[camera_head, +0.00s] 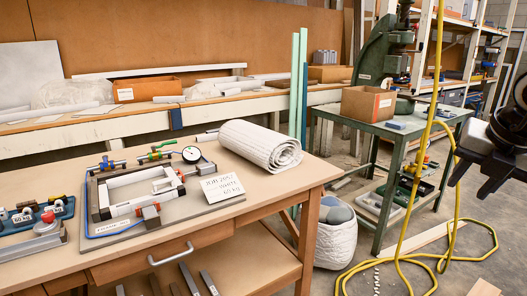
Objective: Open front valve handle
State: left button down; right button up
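A fixture board (215,194) with a white rectangular frame lies on the wooden workbench at left. At its back edge are a small valve with a blue handle (105,163) and a valve with a green handle (158,150), next to a round gauge (191,154). I cannot tell which handle is the front one, or how far either is turned. My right gripper (475,178) is black, at the right edge, well away from the fixture. Its two fingers are apart with nothing between them. My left gripper is not in view.
A rolled white mat (261,146) and a label card (222,187) lie right of the frame. A blue tray (36,216) is at left. A green table (420,130) stands behind; a yellow hose (412,190) hangs between it and my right gripper.

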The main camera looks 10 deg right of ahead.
aim_at(105, 164)
jog(key=u, duration=0.15)
jog(key=i, duration=0.9)
jog(key=u, duration=1.5)
jog(key=i, duration=0.5)
jog(key=u, duration=0.5)
